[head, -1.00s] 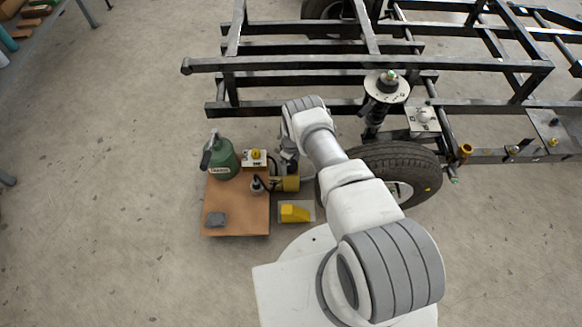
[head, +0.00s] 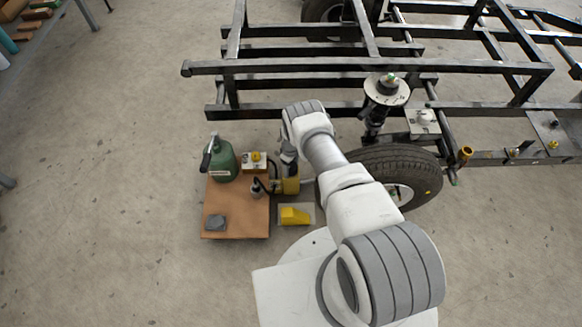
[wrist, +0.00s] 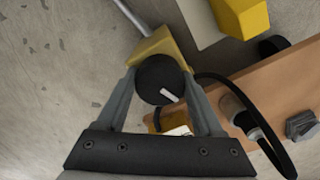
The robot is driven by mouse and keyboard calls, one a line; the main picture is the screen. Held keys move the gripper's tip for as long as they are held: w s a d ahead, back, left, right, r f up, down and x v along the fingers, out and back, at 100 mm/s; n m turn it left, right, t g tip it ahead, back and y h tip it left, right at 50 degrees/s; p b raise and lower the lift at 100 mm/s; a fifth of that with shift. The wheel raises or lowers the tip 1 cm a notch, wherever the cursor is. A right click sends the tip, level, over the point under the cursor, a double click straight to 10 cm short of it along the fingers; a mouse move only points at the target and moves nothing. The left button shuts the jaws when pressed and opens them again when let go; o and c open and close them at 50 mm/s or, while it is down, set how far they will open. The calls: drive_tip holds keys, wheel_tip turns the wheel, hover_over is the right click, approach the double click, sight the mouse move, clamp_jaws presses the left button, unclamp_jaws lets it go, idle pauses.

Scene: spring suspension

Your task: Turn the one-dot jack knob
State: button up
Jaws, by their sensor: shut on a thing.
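A black round knob (wrist: 158,80) with a white line on its face sits on the yellow jack (wrist: 166,48) in the wrist view. My gripper (wrist: 160,82) has one finger on each side of the knob and is shut on it. The white line points down and to the right. I cannot make out any dot on the knob. In the head view the yellow jack (head: 291,186) stands at the right edge of the brown board, left of the tire. My gripper (head: 289,160) is just above it, and the knob is hidden there.
The brown board (head: 236,222) carries a green canister (head: 222,160), a small box with a yellow button (head: 255,161) and a grey block (head: 215,222). A black hose (wrist: 270,135) curves beside the jack. A yellow wedge (head: 294,215) lies nearby. The tire (head: 420,165) and frame are close right.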

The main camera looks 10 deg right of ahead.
sight(291, 167)
drive_tip(key=shift+m, duration=0.3)
drive_tip(key=m, duration=0.4)
drive_tip(key=shift+m, duration=2)
drive_tip(key=o, duration=1.4)
wheel_tip(291, 167, up, 18)
drive_tip(key=p, duration=0.7)
drive_tip(key=shift+f, duration=0.25)
